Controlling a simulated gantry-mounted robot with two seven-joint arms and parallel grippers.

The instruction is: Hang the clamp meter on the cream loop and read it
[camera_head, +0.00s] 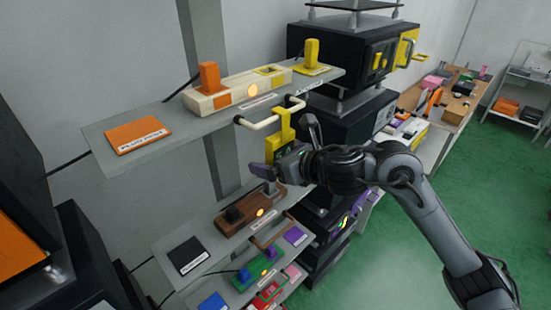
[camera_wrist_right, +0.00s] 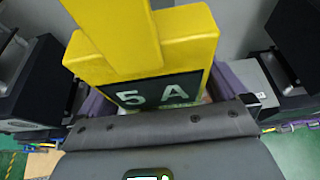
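The yellow clamp meter (camera_head: 284,126) is upright at the cream loop (camera_head: 262,124), which sticks out from the front of the upper shelf. Its jaw overlaps the loop's bar in the head view; I cannot tell whether it bears on it. In the right wrist view the meter's yellow body (camera_wrist_right: 185,45) fills the top middle, and its dark display (camera_wrist_right: 155,92) reads "5 A". My right gripper (camera_head: 284,160) has its purple fingers on both sides of the meter's lower body and appears shut on it. The left gripper is not in view.
The upper shelf (camera_head: 120,165) carries a cream strip (camera_head: 235,90) with an orange plug (camera_head: 209,76), and a yellow plug (camera_head: 312,54). Below are a brown strip (camera_head: 250,210) and lower shelves with coloured plugs. Black cabinets stand behind. Green floor (camera_head: 400,255) lies open at right.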

